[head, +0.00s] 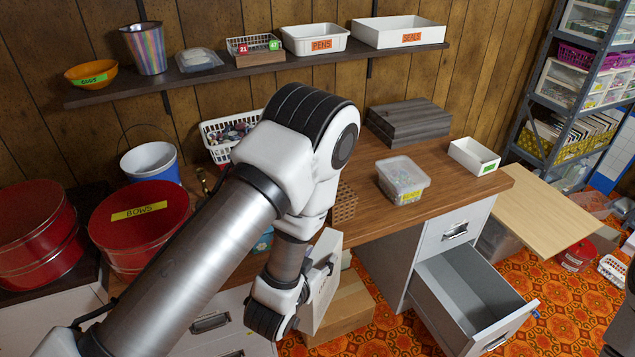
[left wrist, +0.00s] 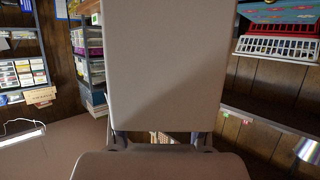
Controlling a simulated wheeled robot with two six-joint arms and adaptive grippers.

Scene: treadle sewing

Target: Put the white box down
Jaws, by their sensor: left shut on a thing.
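The white box (head: 320,303) is held in my left gripper (head: 322,270), low in front of the desk in the head view. Much of the gripper is hidden behind my own wrist, and the box shows only as a narrow, tilted pale side. In the left wrist view the box (left wrist: 168,65) is a large plain pale face filling the middle. My left gripper (left wrist: 160,139) is shut on its near end there. My right gripper does not show.
The wooden desk (head: 345,215) holds a clear tub (head: 402,180), a small open white box with a green label (head: 473,157) and dark grey boxes (head: 408,121). An open drawer (head: 470,295) juts out at right. A cardboard-coloured box (head: 345,308) stands on the floor just behind the held box.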

